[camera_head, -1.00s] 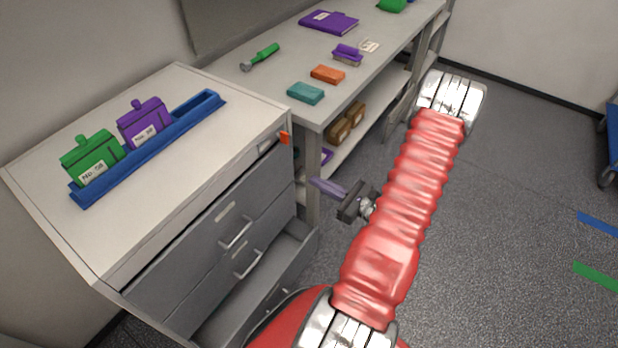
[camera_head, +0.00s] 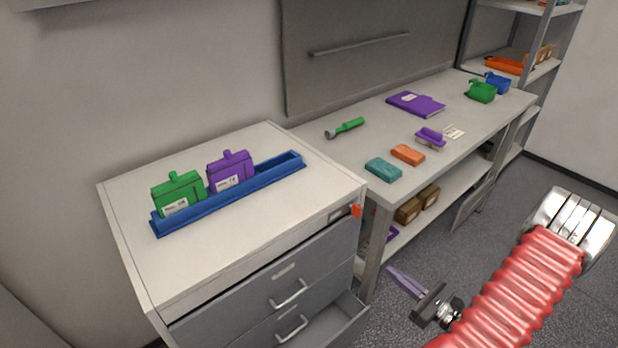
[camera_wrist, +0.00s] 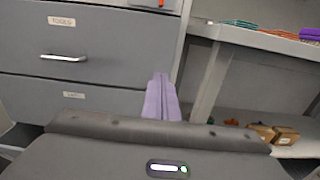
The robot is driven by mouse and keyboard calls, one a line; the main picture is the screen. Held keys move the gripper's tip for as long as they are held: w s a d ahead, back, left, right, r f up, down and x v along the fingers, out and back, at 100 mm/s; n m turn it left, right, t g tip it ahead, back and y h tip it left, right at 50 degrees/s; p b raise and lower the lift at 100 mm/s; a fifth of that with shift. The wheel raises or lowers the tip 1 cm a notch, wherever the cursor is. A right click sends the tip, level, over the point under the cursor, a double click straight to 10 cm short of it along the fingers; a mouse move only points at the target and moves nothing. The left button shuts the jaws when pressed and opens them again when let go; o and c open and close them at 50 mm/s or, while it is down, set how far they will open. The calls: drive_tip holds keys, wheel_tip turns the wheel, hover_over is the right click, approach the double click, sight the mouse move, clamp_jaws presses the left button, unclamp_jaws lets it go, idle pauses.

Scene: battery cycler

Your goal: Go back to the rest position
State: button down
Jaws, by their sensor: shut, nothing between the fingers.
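My gripper (camera_head: 404,281) is in front of the workbench's near leg, to the right of the grey drawer cabinet, at the lower right of the head view. Its purple fingers (camera_wrist: 161,97) lie together and hold nothing. In the wrist view they point toward the gap between the cabinet and the bench leg. My red ribbed arm crosses the lower right of the head view. The gripper appears apart from the cabinet and the bench.
The grey drawer cabinet (camera_head: 250,310) has its lower drawer (camera_head: 345,325) pulled out. A blue rack (camera_head: 270,182) on top holds a green (camera_head: 178,195) and a purple battery pack (camera_head: 230,172). The workbench (camera_head: 350,150) holds several items. Grey floor lies to the right.

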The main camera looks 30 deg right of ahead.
drive_tip(key=s+a+r+n+g+y, duration=0.1)
drive_tip(key=s+a+n+g+y, duration=0.1)
drive_tip(key=a+n+g+y, duration=0.35)
drive_tip(key=s+a+n+g+y, duration=0.25)
drive_tip(key=a+n+g, duration=0.3)
drive_tip(key=a, duration=0.35)
drive_tip(key=w+a+r+n+h, duration=0.1)
drive_tip(key=a+r+n+h, duration=0.4)
drive_tip(key=a+r+n, duration=0.4)
drive_tip(key=w+a+r+n+g+h, duration=0.1)
drive_tip(key=a+r+n+h, duration=0.5)
drive_tip(key=a+r+n, duration=0.4)
wheel_tip(320, 180, up, 9)
drive_tip(key=n, duration=0.4)
drive_tip(key=shift+w, duration=0.35)
